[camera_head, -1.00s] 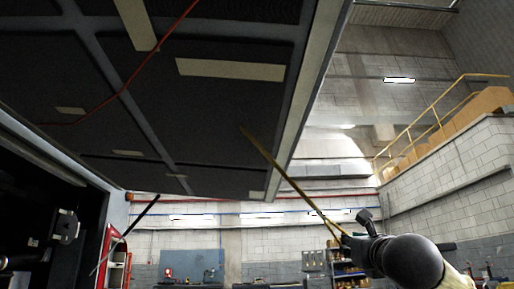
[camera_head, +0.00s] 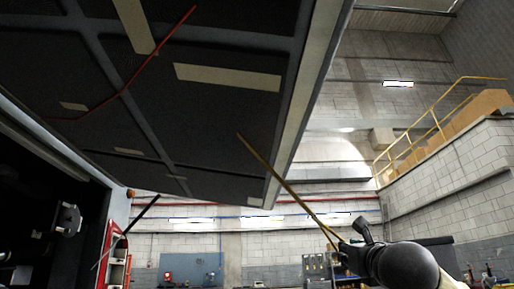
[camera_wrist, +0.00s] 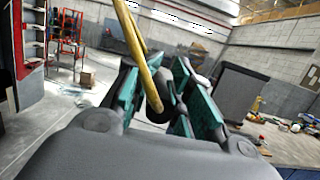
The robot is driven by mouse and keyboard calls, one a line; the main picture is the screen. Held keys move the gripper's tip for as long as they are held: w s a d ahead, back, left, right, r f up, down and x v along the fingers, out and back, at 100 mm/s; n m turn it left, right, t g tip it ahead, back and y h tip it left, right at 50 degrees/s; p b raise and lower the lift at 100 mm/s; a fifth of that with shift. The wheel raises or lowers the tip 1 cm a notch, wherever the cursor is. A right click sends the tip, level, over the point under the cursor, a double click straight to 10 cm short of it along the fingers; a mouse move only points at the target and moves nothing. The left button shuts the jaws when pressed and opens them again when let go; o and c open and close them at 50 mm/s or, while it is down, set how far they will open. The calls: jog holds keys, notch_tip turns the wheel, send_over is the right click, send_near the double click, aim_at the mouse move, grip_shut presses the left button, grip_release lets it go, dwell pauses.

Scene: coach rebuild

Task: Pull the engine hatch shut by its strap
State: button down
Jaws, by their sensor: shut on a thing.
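The engine hatch (camera_head: 205,110) hangs raised and tilted overhead at the upper left, its dark padded underside facing me. A yellow strap (camera_head: 280,183) runs taut from the hatch's underside down to the right to my gripper (camera_head: 350,246). In the wrist view the strap (camera_wrist: 137,45) comes down from the top and passes between the green-padded fingers of my gripper (camera_wrist: 165,100), which are shut on it. The strap's lower end is partly hidden by the fingers. The dark engine bay (camera_head: 50,215) is open below the hatch at the left.
A thin dark strut (camera_head: 125,232) stands between hatch and bay. A red rack (camera_head: 115,250) is beyond it. In the wrist view, a cluttered bench (camera_wrist: 285,145) is at the right and open floor (camera_wrist: 60,110) at the left.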

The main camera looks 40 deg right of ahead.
notch_tip(320, 180, down, 11)
jog(key=w+a+b, duration=0.1)
jog(key=a+b, duration=0.1)
jog(key=b, duration=0.7)
jog(key=shift+a+r+b, duration=0.2)
jog(key=shift+a+b, duration=0.1)
jog(key=shift+a, duration=0.05)
jog(key=w+a+f+b, duration=0.2)
jog(key=f+b, duration=0.3)
jog(key=f, duration=0.1)
jog(key=w+a+f+b, duration=0.2)
jog(key=f+b, duration=0.3)
jog(key=f, duration=0.2)
jog(key=shift+a+b, duration=0.3)
jog(key=shift+b, duration=0.1)
dwell(0.7)
jog(key=c, duration=1.5)
grip_release()
jog(key=shift+s, duration=0.1)
jog(key=o, duration=0.5)
jog(key=shift+d, duration=0.4)
jog(key=shift+o, duration=0.7)
jog(key=shift+a, duration=0.25)
